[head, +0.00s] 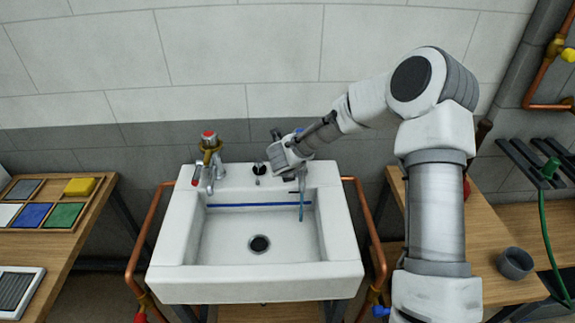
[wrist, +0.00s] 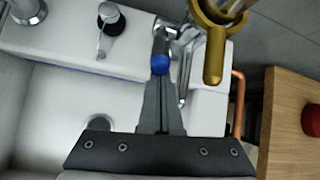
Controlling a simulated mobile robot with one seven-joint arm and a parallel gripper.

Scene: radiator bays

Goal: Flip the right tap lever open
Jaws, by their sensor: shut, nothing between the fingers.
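The right tap (wrist: 175,30) is chrome and stands at the back right of the white sink (head: 175,255). In the head view my arm and gripper (head: 292,172) largely cover it. A blue-tipped lever (wrist: 160,64) shows in the wrist view, right at the fingertips of my gripper (wrist: 161,78). The fingers are together and hold nothing; whether they touch the lever I cannot tell. A thin bluish stream (head: 301,207) hangs below the right spout in the head view. The spout (wrist: 183,92) is just right of the fingers in the wrist view.
A brass piece (wrist: 212,60) hangs close to the right tap. The left tap (head: 209,160) has a red cap and a brass collar. A dark plug (head: 259,170) sits between the taps. Copper pipes (head: 372,225) run beside the sink. Wooden benches (head: 70,235) stand on both sides.

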